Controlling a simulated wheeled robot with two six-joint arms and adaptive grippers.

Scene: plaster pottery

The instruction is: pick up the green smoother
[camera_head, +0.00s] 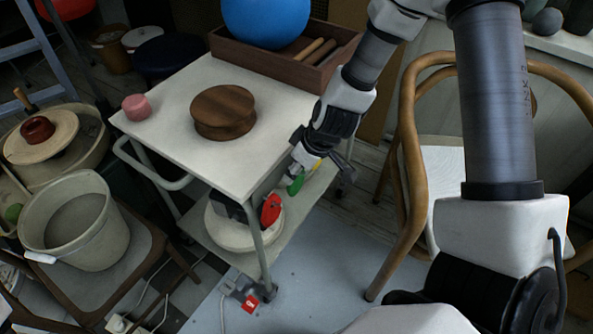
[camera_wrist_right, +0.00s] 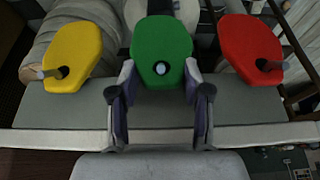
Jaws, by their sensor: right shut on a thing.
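The green smoother (camera_wrist_right: 161,42) is a flat rounded paddle with a pale round knob, in the middle of the right wrist view. My right gripper (camera_wrist_right: 160,88) is shut on it, one finger at each side of its near end. In the head view the green smoother (camera_head: 295,185) shows at the tip of my right gripper (camera_head: 302,167), beside the white cart's right edge. A yellow smoother (camera_wrist_right: 73,57) is to its left and a red smoother (camera_wrist_right: 251,49) to its right in the wrist view. Whether the green one touches the shelf is unclear. My left gripper is out of view.
The white cart (camera_head: 175,150) has a round wooden block (camera_head: 223,112), a pink piece (camera_head: 136,107) and a wooden tray (camera_head: 265,62) on top. A cart leg stands close to the red smoother. A wooden chair (camera_head: 410,165) is close right of my arm.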

